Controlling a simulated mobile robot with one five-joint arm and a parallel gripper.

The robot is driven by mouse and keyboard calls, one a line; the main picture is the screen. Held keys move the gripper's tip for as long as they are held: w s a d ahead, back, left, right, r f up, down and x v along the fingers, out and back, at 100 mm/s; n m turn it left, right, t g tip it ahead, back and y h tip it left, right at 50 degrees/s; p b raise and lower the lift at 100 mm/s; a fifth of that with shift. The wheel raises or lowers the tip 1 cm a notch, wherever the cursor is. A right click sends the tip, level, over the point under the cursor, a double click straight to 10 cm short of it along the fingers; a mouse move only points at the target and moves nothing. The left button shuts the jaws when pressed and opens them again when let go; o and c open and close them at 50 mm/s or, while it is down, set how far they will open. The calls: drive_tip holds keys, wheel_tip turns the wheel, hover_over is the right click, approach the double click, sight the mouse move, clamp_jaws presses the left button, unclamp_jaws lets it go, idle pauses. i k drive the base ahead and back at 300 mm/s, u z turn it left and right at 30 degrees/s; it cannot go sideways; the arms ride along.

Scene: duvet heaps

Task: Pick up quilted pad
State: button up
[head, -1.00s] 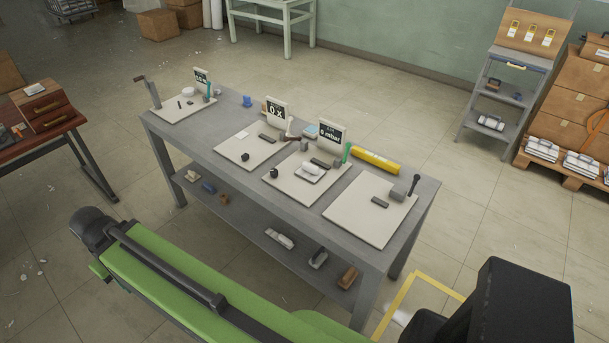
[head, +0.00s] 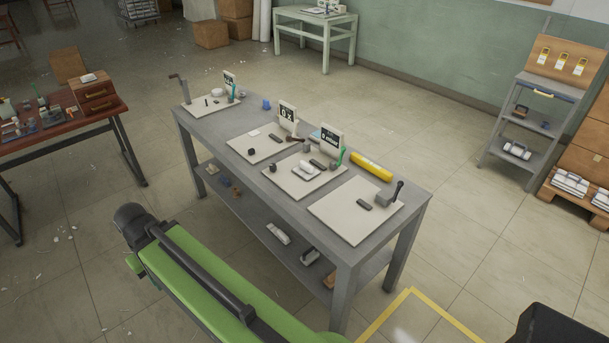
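No quilted pad can be told for certain. A small white padded-looking item (head: 306,168) lies on a pale board in the middle of the grey workbench (head: 345,258), with a dark piece next to it. White folded bundles (head: 570,182) lie on a pallet at the right edge. They are too small to tell whether they are quilted. My green arm link (head: 205,275) crosses the lower left, in front of the bench. My gripper is not clearly in view, so its opening and any contents do not show.
The bench holds pale boards, small displays and a yellow cylinder (head: 371,166); its lower shelf holds several small items. A wooden desk (head: 70,135) stands left, a grey shelf stand (head: 515,155) right. Floor is open behind the bench. Yellow tape (head: 410,292) marks the floor at front right.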

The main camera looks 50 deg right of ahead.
sight(304, 169)
drive_tip(key=u, duration=0.05)
drive_tip(key=i, duration=1)
drive_tip(key=u, duration=0.05)
